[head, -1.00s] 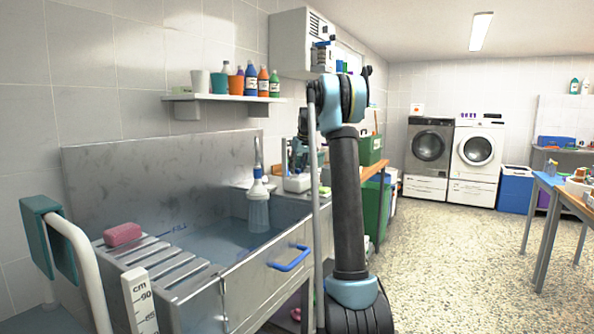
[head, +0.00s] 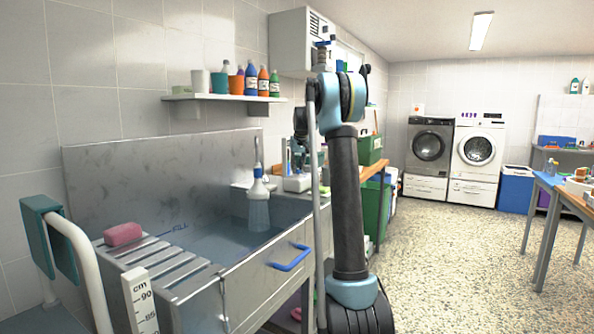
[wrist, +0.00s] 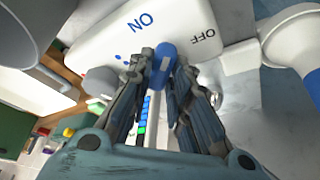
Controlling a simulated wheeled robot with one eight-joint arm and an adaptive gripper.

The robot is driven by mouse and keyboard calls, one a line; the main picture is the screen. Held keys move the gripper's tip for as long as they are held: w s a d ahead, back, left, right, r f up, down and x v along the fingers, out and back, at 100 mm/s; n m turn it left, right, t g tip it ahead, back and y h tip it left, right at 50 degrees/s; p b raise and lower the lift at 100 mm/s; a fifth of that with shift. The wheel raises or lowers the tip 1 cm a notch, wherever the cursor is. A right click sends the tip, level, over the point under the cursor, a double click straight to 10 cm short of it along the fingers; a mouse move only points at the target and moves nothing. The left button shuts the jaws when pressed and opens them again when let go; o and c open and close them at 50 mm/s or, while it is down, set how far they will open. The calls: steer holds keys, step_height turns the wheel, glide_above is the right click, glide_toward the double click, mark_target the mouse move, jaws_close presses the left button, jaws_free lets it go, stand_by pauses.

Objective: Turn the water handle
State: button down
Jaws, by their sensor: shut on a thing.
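The water handle (wrist: 163,60) is a blue lever in the wrist view, in front of a white plate (wrist: 108,45) marked ON and OFF. It lies nearer the ON lettering in this view. My gripper (wrist: 162,78) is shut on the handle, with a finger on each side of it. In the head view my arm and other items largely hide the gripper, and I cannot make out the handle. A white spray head (head: 258,189) with a blue neck hangs over the steel tub (head: 90,190), with a pale bluish column below it.
A pink soap bar (head: 123,234) lies on the slatted drainer at left. The shelf (head: 222,97) above holds bottles and cups. A blue pull handle (head: 289,258) is on the tub's front. A table (head: 553,190) stands at right; the floor between is clear.

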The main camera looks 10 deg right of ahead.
steer(key=shift+a+m+h, duration=0.1)
steer(key=shift+m+h, duration=0.5)
steer(key=shift+m, duration=0.9)
steer(key=c, duration=1.5)
jaws_free()
steer(key=v, duration=1.2)
